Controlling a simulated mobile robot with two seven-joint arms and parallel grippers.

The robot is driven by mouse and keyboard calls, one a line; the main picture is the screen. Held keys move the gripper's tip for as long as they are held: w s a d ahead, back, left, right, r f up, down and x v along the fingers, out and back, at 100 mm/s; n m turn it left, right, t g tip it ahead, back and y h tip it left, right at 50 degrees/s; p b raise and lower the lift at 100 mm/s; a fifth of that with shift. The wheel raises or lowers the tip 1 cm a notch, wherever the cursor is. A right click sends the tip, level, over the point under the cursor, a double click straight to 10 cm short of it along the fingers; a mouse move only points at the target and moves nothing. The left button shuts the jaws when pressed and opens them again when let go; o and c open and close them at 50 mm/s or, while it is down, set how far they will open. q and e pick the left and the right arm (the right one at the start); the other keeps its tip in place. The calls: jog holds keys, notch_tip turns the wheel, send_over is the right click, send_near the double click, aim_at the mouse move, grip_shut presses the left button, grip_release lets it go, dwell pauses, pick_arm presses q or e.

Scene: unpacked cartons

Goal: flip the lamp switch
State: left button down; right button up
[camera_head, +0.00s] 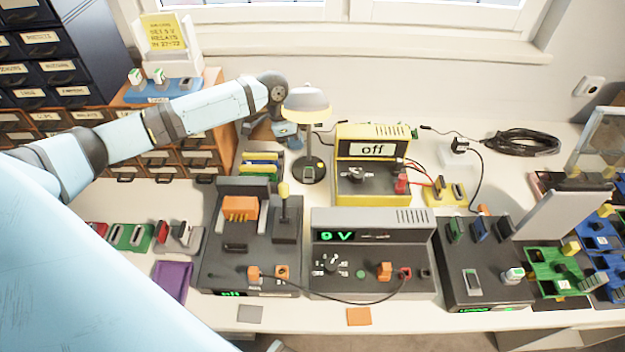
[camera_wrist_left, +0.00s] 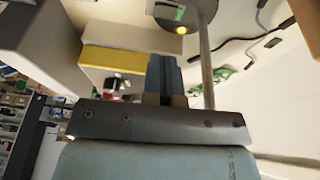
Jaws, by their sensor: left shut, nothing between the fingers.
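The desk lamp (camera_head: 306,102) has a pale shade, a thin stem and a round dark base (camera_head: 313,174), and stands upright at the back middle of the table. A small pale-green switch (camera_head: 308,172) sits on the base. In the left wrist view, the base shows at the top edge with the switch (camera_wrist_left: 166,12) and a small yellow spot of light. My left gripper (camera_head: 290,134) is beside the lamp stem, just below the shade and above the base. Its fingers (camera_wrist_left: 165,75) are shut and empty, apart from the switch.
A yellow power box (camera_head: 373,190) reading "off" stands right of the lamp. Colored cartridges (camera_head: 262,160) stand left of it. Grey consoles (camera_head: 330,222) with knobs and cables fill the front. Drawer cabinets (camera_head: 150,165) are at the left, the wall behind.

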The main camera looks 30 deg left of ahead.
aim_at(310, 175)
pick_arm(q)
jog(key=shift+s+r, duration=0.1)
jog(key=shift+s, duration=0.05)
dwell(0.3)
jog(key=b+x, duration=0.1)
jog(key=x, duration=0.9)
jog(key=shift+a, duration=0.1)
